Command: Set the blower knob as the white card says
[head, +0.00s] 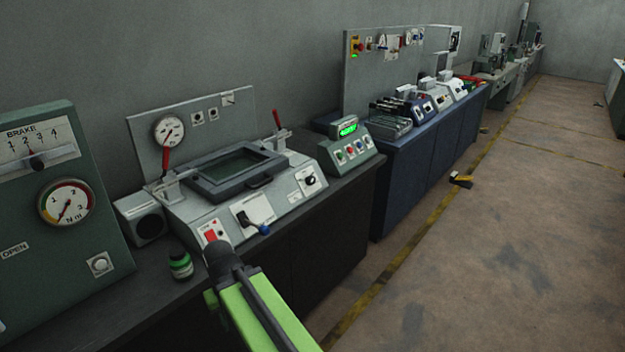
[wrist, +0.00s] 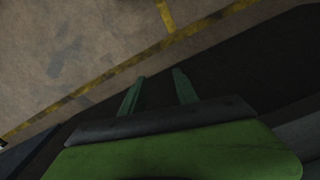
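On the grey machine (head: 215,225) in the head view, a black round knob (head: 310,181) sits on a small white plate at the right of its sloped front. A lever with a blue tip (head: 263,229) sits on a larger white plate (head: 258,207) left of it. I cannot read any label naming the blower, nor tell which white plate is the card. My gripper (wrist: 159,75) shows in the wrist view with two green fingers apart and nothing between them. In the head view my green arm reaches up in front of the bench; its fingers cannot be made out there.
A green brake panel (head: 55,230) stands at left. A green-and-black jar (head: 180,265) stands at the bench edge. A green box with a lit display (head: 347,140) is right of the machine. Open floor (head: 480,250) lies at right, with a yellow-black object (head: 461,180) on it.

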